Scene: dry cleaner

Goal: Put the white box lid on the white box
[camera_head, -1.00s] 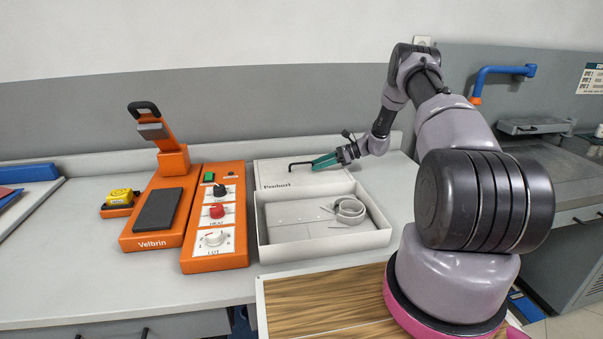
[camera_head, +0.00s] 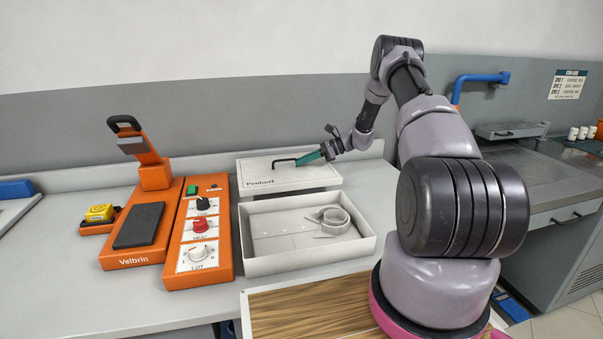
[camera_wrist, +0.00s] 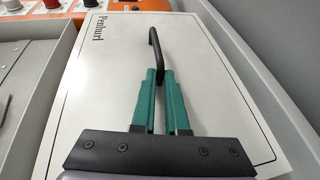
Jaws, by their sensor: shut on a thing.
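The white box lid (camera_head: 262,179), marked "Penhurl", has a black bar handle and is behind the white box. My gripper (camera_head: 309,158) is shut on the lid's handle with its green fingers. The wrist view shows the fingers (camera_wrist: 156,75) closed around the handle's near end, with the flat white lid (camera_wrist: 100,85) below them. In the head view the lid looks raised, with its front edge above the counter. The open white box (camera_head: 258,257) stands in front of the lid. It holds a coiled grey strap (camera_head: 333,219) at its right end.
An orange Velbrin press (camera_head: 131,258) and an orange control box (camera_head: 206,275) with knobs stand left of the white box. A yellow item (camera_head: 100,213) sits further left. A wood-patterned board (camera_head: 300,308) lies in front. The wall is close behind the lid.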

